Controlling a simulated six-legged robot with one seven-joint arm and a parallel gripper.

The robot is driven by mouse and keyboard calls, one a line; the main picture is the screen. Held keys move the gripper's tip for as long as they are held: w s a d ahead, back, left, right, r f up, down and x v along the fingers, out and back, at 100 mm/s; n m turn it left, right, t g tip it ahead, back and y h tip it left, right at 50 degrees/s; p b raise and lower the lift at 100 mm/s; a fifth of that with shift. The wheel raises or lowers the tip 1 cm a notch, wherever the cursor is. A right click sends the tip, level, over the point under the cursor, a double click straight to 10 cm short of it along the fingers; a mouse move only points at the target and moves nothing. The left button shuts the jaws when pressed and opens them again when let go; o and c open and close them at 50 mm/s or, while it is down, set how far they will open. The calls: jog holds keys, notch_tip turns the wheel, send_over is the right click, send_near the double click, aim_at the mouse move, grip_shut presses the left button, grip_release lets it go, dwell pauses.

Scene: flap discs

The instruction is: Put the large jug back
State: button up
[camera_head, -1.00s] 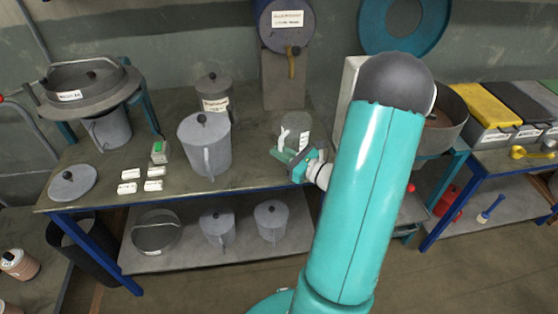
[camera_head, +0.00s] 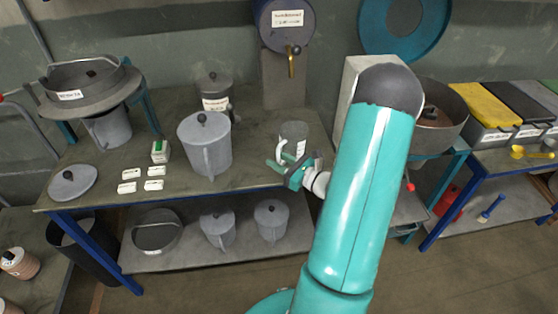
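A large grey lidded jug (camera_head: 205,148) stands upright on the worktable, left of my gripper, with its handle toward the front. A smaller grey jug or mug (camera_head: 293,132), with a pale handle and white label, is farther right on the table. My gripper (camera_head: 289,166) is just in front of this smaller vessel, low over the tabletop. Its fingers look spread apart, with the vessel's lower part close behind them. I cannot tell whether they touch it. The gripper is well clear of the large lidded jug.
Another lidded jug (camera_head: 214,88) stands at the back of the worktable (camera_head: 245,170). Two lidded jugs (camera_head: 271,220) and a pan (camera_head: 156,232) are on the lower shelf. A barrel with a tap (camera_head: 287,25) is behind.

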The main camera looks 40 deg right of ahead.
jog(key=shift+r, duration=0.15)
jog(key=s+d, duration=0.2)
jog(key=s, duration=1)
jog(key=w+a+r+n+g+y, duration=0.1)
jog(key=a+r+n+g+y, duration=0.2)
jog(key=a+n, duration=0.4)
jog(key=w+a+r+n+g+y, duration=0.1)
jog(key=a+r+n+g, duration=0.2)
jog(key=a+n+g, duration=0.45)
jog(key=w+a+r+n+g+y, duration=0.2)
jog(key=a+r+n+g+y, duration=0.15)
jog(key=a, duration=0.65)
jog(key=s+a+r+n+t+h, duration=0.1)
jog(key=s+a+r+n+h, duration=0.1)
jog(key=r+n+h, duration=0.3)
jog(key=s+a+r+n+h, duration=0.3)
jog(key=a+r+n+h, duration=0.2)
jog(key=n, duration=0.6)
jog(key=shift+s+a+r+t+h, duration=0.25)
jog(key=shift+s+r+t+h, duration=0.15)
jog(key=shift+r, duration=0.15)
jog(key=shift+d, duration=0.15)
